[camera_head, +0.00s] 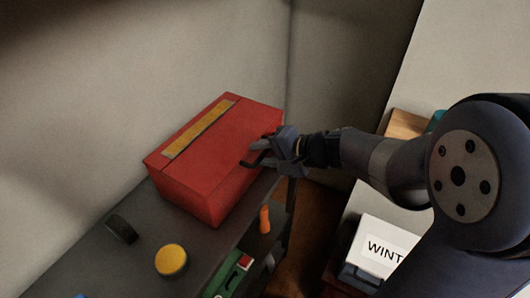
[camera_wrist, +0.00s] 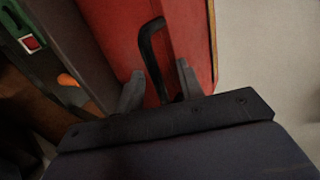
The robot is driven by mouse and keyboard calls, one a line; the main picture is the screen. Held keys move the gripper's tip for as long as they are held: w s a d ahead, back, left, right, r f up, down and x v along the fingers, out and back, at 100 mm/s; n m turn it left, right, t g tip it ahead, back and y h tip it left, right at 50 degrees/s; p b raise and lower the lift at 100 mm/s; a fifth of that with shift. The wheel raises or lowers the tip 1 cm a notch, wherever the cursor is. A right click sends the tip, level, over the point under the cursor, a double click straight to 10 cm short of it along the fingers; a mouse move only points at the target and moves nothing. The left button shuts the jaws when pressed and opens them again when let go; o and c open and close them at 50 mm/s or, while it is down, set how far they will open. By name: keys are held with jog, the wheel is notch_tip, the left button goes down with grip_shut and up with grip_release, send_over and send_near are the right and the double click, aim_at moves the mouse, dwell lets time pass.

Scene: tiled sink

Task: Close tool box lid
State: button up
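The red tool box (camera_head: 200,180) stands on a dark shelf against the wall in the head view. Its lid (camera_head: 222,138), with a yellow strip along it, looks down flat on the body; whether a small gap is left I cannot tell. My gripper (camera_head: 268,155) is over the lid's right side. In the wrist view the red surface (camera_wrist: 190,30) fills the upper middle. My gripper's two grey fingers (camera_wrist: 160,80) are spread apart there. A black bent bar (camera_wrist: 150,45), looking like a handle, lies between them, with space on both sides.
A yellow round object (camera_head: 171,261) and a black ring-shaped roll (camera_head: 121,229) lie on the shelf in front of the box. An orange-handled item (camera_head: 265,219) and a green item (camera_head: 233,277) sit lower right. A white box lettered "WINT" (camera_head: 384,248) is below my arm.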

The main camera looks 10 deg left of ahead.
jog(key=p+v, duration=0.2)
jog(key=v, duration=0.7)
jog(key=shift+p, duration=0.3)
dwell(0.4)
jog(key=b+x, duration=0.2)
jog(key=x, duration=0.5)
jog(key=shift+w+a+f, duration=0.15)
jog(key=shift+a, duration=0.2)
